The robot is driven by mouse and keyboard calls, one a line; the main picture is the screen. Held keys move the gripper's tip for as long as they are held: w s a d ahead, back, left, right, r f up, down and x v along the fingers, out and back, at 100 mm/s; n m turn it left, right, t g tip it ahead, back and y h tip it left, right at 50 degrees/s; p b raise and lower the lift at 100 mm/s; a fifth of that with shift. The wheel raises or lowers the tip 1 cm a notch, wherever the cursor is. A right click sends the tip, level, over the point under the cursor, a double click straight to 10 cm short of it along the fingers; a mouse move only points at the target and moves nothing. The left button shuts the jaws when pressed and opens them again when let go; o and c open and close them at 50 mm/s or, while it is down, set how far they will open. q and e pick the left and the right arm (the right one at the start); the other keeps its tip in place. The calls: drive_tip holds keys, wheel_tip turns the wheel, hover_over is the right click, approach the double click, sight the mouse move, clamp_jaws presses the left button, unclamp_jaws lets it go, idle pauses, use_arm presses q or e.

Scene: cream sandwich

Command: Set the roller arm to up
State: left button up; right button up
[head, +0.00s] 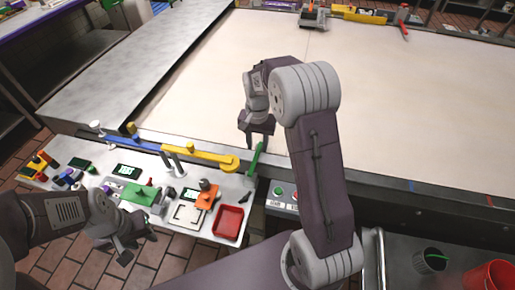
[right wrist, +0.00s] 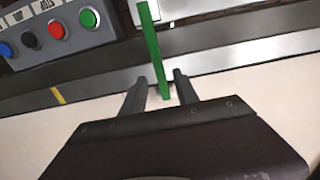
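A green bar (head: 256,158) stands at the near edge of the conveyor, beside the yellow arm (head: 200,154). No label shows which part is the roller arm. In the right wrist view the green bar (right wrist: 152,50) reaches down between the fingers of my right gripper (right wrist: 160,82). The fingers are apart, with a small gap on each side of the bar. My right gripper also shows in the head view (head: 257,128), just above the bar. My left gripper (head: 137,246) hangs at the lower left, in front of the side bench, with its fingers apart and empty.
The side bench holds a blue bar (head: 135,143), a green block (head: 138,193) and a red tray (head: 230,222). A button box (right wrist: 62,32) with green, red and blue buttons sits close to the green bar. The pale conveyor surface (head: 400,100) is mostly clear.

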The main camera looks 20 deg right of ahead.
sight(257, 152)
drive_tip(key=shift+f, duration=1.55)
drive_tip(key=shift+c, duration=0.3)
clamp_jaws()
